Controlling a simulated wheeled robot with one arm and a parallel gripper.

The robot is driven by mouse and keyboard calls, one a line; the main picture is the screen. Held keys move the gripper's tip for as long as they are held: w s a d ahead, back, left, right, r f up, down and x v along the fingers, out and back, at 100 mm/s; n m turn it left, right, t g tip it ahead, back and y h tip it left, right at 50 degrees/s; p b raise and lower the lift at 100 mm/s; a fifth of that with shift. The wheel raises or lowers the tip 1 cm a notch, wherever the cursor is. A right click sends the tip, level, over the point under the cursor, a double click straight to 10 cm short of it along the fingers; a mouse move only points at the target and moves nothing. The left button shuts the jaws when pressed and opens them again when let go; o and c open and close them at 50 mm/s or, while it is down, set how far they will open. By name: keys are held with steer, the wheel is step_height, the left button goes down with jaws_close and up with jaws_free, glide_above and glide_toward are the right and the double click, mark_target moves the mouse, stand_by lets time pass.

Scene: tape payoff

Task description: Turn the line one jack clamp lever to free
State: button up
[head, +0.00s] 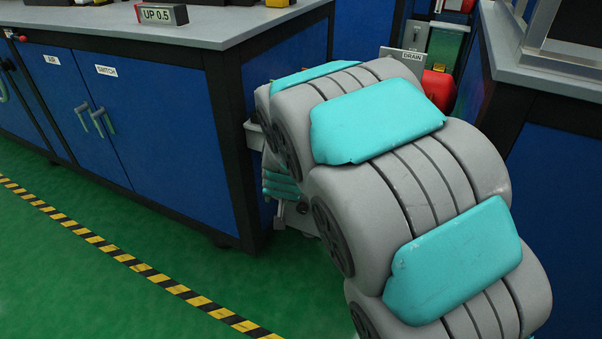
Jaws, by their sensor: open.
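I cannot make out the line one jack clamp lever in the head view. My own arm, grey with teal pads, fills the middle and right foreground and runs up to the corner of the left bench. It hides the floor and whatever stands behind it there. I cannot make out my gripper's fingers past the arm.
A grey-topped bench (110,30) with blue cabinet doors stands at left, a block marked UP 0.5 (162,13) on it. Another bench (545,85) is at right. A DRAIN sign (411,56) and red container (439,88) stand between. Green floor (90,270) is clear at lower left.

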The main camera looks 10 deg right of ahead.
steer(key=shift+w+d+f+m+t+h+p, duration=0.55)
steer(key=shift+w+d+f+t+h, duration=1.1)
steer(key=shift+w, duration=1.3)
steer(key=shift+w+d+f+m+t+h+p, duration=0.3)
steer(key=shift+w+d+f+m+t+h, duration=0.65)
steer(key=shift+w+h, duration=1.6)
steer(key=shift+w+d+f+m+t+h+p, duration=0.4)
steer(key=shift+w+d+f+t+h, duration=1.3)
steer(key=shift+w, duration=1.7)
steer(key=shift+d+r+g+y, duration=0.2)
steer(key=shift+d+g+y, duration=0.05)
steer(key=shift+g+y, duration=0.05)
jaws_close()
